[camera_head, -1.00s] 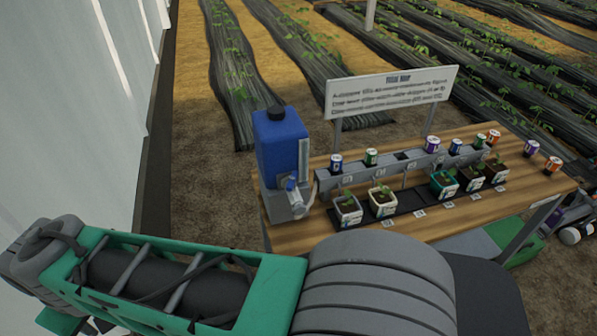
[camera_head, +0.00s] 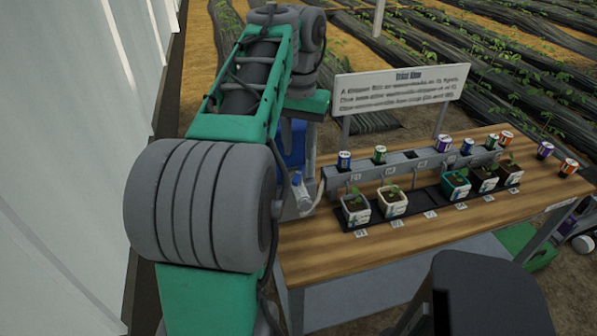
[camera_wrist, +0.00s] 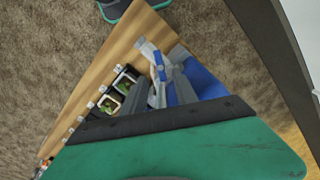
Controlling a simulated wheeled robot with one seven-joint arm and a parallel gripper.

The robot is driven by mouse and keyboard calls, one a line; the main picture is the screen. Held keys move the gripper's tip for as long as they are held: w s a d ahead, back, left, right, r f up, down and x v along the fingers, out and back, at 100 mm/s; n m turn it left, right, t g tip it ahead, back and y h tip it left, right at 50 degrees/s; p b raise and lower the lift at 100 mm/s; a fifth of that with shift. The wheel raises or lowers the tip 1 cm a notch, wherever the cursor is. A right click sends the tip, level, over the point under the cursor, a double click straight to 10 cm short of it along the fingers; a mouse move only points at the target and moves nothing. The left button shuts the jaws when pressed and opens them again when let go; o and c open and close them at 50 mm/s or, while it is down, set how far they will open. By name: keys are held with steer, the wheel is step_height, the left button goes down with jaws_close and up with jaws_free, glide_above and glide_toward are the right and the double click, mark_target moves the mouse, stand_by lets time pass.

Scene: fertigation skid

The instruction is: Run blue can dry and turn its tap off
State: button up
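The large blue can (camera_head: 294,140) stands at the left end of the wooden table, mostly hidden behind my arm. Its grey tap fitting with a blue handle (camera_head: 297,179) shows below, beside the rail's left end. In the wrist view the blue can (camera_wrist: 207,86) is partly covered by grey parts, with the tap's blue handle (camera_wrist: 159,68) left of it. I cannot tell the can's liquid level or whether the tap is open.
A grey rail (camera_head: 400,166) carries small labelled cans, including a blue one (camera_head: 344,160). Potted seedlings (camera_head: 356,208) stand on a black strip in front. A white sign (camera_head: 402,92) stands behind. The table's front (camera_head: 400,238) is clear. A pale wall (camera_head: 75,150) runs along the left.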

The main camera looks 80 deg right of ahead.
mark_target(299, 173)
step_height(299, 173, down, 6)
steer(key=b, duration=0.5)
steer(key=shift+f, duration=0.25)
steer(key=shift+r, duration=0.1)
jaws_close()
